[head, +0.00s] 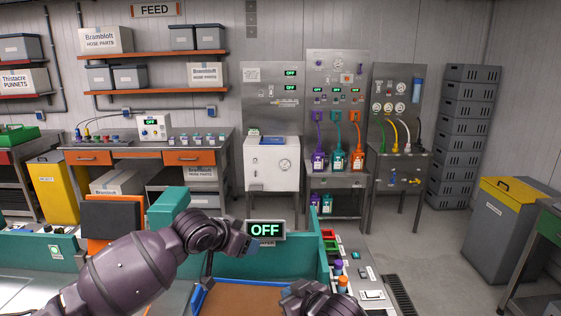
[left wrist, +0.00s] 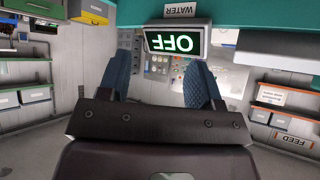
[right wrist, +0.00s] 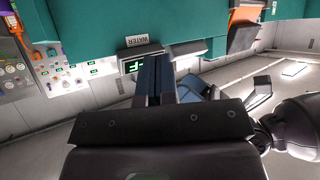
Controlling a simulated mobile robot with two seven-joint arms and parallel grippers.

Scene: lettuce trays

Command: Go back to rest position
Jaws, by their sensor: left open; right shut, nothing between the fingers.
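My left arm (head: 135,270) reaches in from the lower left in the head view, its wrist end near a small display (head: 265,230) reading OFF. In the left wrist view my left gripper (left wrist: 161,75) is open, its two blue-padded fingers wide apart with nothing between them. My right arm (head: 318,300) shows only as dark links at the bottom edge of the head view. In the right wrist view my right gripper (right wrist: 158,80) is shut and empty, its fingers side by side in front of the WATER-labelled display (right wrist: 133,66).
A teal-walled station (head: 305,268) with a brown, blue-edged tray (head: 240,300) lies in front of me. Small coloured items stand along its right side. A yellow-lidded grey bin (head: 495,230) and stacked grey crates (head: 467,135) stand right, with open floor between.

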